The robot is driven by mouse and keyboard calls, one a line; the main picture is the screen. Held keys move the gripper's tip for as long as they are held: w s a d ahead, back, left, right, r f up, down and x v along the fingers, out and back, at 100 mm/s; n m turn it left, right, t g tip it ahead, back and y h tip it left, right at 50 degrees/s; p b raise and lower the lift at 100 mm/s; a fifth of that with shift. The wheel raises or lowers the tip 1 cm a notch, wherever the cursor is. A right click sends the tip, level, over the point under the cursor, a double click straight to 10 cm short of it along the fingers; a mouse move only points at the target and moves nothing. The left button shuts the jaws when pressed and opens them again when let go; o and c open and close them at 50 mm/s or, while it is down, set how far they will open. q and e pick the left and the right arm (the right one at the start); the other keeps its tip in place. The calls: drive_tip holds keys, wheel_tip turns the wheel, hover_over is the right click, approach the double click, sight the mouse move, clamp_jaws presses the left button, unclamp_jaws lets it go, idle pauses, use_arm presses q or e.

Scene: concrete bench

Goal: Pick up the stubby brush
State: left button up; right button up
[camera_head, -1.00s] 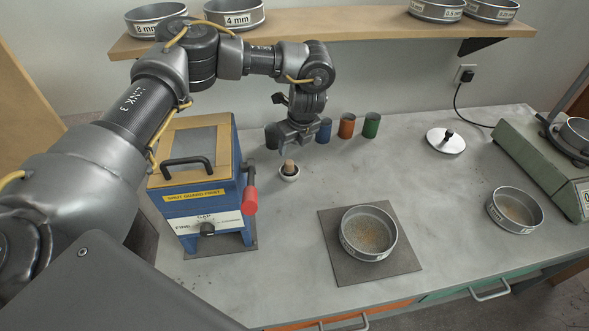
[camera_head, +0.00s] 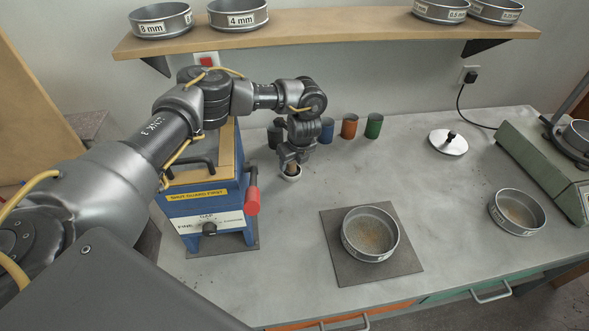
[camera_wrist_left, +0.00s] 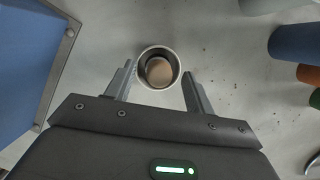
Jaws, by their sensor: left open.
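The stubby brush (camera_head: 291,169) shows as a short brown wooden handle standing in a small pale cup (camera_head: 291,178) on the bench, right of the blue machine. In the left wrist view, I look down on the round brown end of the brush (camera_wrist_left: 159,71) inside the rim of the cup (camera_wrist_left: 144,56). Its lower part is hidden in the cup. My left gripper (camera_head: 292,158) is open just above the brush and points down. In the wrist view its fingers stand on either side of the cup. My right gripper is not in view.
The blue machine (camera_head: 205,208) with a red-handled lever (camera_head: 252,200) stands close left. Dark, blue, orange (camera_head: 349,126) and green (camera_head: 374,126) canisters stand behind. A sieve (camera_head: 370,233) sits on a dark mat in front. The bench between is clear.

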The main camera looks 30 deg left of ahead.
use_arm(q)
drive_tip(key=shift+w+f, duration=0.1)
drive_tip(key=shift+f, duration=0.35)
drive_tip(key=c, duration=1.1)
drive_tip(key=shift+o, duration=0.2)
drive_tip(key=shift+r, duration=0.15)
